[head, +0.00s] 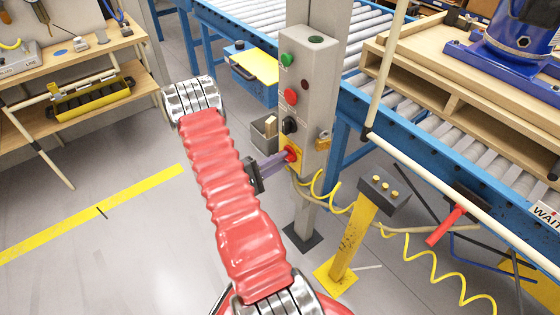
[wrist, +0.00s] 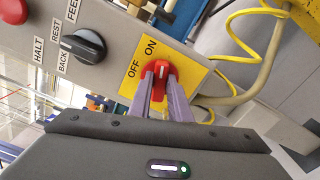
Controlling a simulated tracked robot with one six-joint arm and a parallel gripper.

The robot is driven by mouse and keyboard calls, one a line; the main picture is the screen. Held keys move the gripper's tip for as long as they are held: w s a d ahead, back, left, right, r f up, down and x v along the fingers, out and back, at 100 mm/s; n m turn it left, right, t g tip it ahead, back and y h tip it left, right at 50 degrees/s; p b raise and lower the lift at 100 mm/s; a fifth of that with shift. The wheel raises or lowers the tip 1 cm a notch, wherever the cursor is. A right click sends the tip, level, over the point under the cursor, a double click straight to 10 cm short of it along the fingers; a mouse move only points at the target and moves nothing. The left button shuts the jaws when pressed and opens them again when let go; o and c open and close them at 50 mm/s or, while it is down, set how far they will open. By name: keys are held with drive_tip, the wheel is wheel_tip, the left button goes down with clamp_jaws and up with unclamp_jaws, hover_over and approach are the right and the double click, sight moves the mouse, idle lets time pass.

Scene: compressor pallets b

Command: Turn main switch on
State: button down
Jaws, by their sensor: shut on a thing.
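The main switch is a red rotary knob (wrist: 158,72) on a yellow plate (wrist: 190,72) marked OFF and ON. In the head view the knob (head: 291,153) is low on the grey control post. My gripper (wrist: 161,84) has its two purple fingers shut on the knob, one on each side. In the head view my gripper (head: 284,157) reaches the knob from the left. The fingers partly cover the knob, and I cannot tell which label its handle points to.
Above the switch on the grey post (head: 312,75) are a black selector (head: 289,125), a red button (head: 291,96) and a green button (head: 287,59). A brass padlock (head: 323,140) hangs beside it. Yellow coiled cable (head: 335,208) and a yellow pedestal (head: 350,240) stand right and below.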

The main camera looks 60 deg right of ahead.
drive_tip(key=shift+f, duration=0.1)
drive_tip(key=c, duration=1.6)
unclamp_jaws()
drive_tip(key=shift+c, duration=0.2)
drive_tip(key=v, duration=1.4)
drive_tip(key=shift+s+d, duration=0.1)
